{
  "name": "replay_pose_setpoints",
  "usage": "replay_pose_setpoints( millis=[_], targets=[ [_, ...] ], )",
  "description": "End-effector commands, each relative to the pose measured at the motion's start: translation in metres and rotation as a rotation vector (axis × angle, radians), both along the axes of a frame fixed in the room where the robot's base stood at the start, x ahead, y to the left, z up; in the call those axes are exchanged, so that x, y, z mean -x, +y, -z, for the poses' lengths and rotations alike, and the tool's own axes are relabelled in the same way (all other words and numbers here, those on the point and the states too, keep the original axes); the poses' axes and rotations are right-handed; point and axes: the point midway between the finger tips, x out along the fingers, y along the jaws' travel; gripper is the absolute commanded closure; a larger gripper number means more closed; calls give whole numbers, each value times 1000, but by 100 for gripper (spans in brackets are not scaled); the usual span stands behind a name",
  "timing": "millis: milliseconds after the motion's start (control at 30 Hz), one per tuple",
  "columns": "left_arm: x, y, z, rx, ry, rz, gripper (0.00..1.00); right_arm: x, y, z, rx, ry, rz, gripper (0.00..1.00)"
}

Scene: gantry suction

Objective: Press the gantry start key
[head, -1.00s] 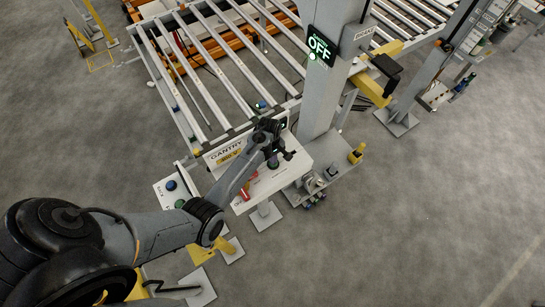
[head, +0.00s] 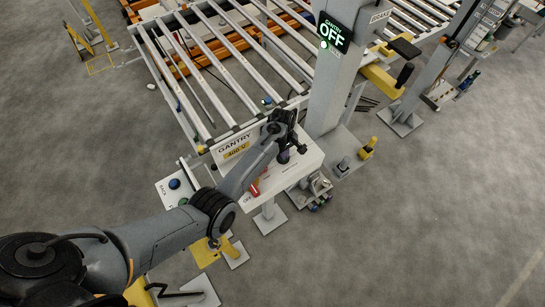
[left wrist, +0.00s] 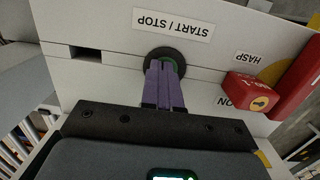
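The start key is a round black-rimmed button (left wrist: 168,50) with a green centre, under the START / STOP label (left wrist: 172,23) on the white gantry panel (left wrist: 85,22). My left gripper (left wrist: 167,64) has its two purple fingers together with nothing between them. Their tips overlap the button's centre and hide part of it; I cannot tell whether they touch it. In the head view my left gripper (head: 284,157) is over the white control box (head: 305,163), hiding the button. The gantry display (head: 334,35) reads OFF. My right gripper is not in view.
A red-and-yellow hasp switch (left wrist: 250,95) sits beside the button on the panel. A grey post (head: 328,95) stands behind the box to the right. A roller conveyor (head: 215,62) lies behind it. A small panel with a blue button (head: 174,184) is at the left.

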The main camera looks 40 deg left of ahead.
Motion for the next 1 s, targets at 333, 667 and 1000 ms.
replay_pose_setpoints(
  millis=[333,667,1000],
  targets=[
    [8,6,13,-6,18,-9,100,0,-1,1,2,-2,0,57],
    [6,7,-8,-6,15,-10,100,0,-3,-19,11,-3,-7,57],
    [0,7,-62,-3,0,-3,100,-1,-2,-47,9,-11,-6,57]
  ],
)
